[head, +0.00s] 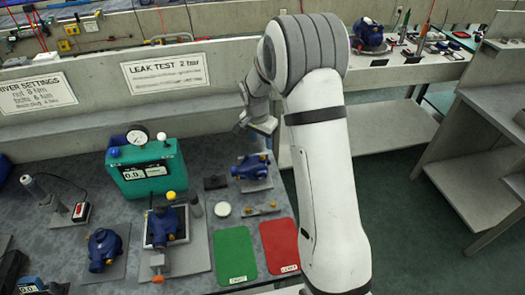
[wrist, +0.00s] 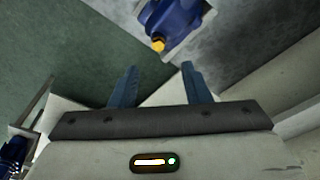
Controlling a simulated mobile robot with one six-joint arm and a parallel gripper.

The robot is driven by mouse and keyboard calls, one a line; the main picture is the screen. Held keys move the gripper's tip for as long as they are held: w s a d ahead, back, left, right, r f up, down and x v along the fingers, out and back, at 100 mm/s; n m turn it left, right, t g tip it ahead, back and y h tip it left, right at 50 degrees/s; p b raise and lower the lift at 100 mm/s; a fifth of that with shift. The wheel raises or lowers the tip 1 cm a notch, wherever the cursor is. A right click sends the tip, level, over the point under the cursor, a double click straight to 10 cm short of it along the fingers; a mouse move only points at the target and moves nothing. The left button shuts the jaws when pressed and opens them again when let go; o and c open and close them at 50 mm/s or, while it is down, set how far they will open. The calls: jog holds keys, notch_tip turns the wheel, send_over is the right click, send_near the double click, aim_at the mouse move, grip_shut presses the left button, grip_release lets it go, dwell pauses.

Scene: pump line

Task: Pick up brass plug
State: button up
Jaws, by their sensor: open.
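In the wrist view a brass-coloured hex plug (wrist: 158,44) sits on the end of a blue pump body (wrist: 176,14), which is cut off by the top edge. My gripper (wrist: 158,72) is open, its two blue fingers apart with nothing between them. The plug appears beyond the fingertips, between them and apart from them. In the head view my gripper (head: 262,122) hangs above the back of the bench, near a blue pump (head: 252,168) on a grey plate. A strip with small brass-coloured parts (head: 261,211) lies in front of that pump. I cannot tell whether both views show the same pump.
A green tester with a gauge (head: 146,170) stands left of my arm. Other blue pumps (head: 104,248) (head: 162,222) are at the front left. Green (head: 235,254) and red (head: 279,246) mats lie beside my arm. A low wall (head: 190,72) runs behind the bench.

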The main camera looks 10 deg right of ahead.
aim_at(263, 156)
notch_tip(263, 156, down, 6)
jog(key=shift+w+d+f+p, duration=0.15)
jog(key=shift+f+p, duration=0.1)
jog(key=shift+p, duration=0.65)
grip_shut()
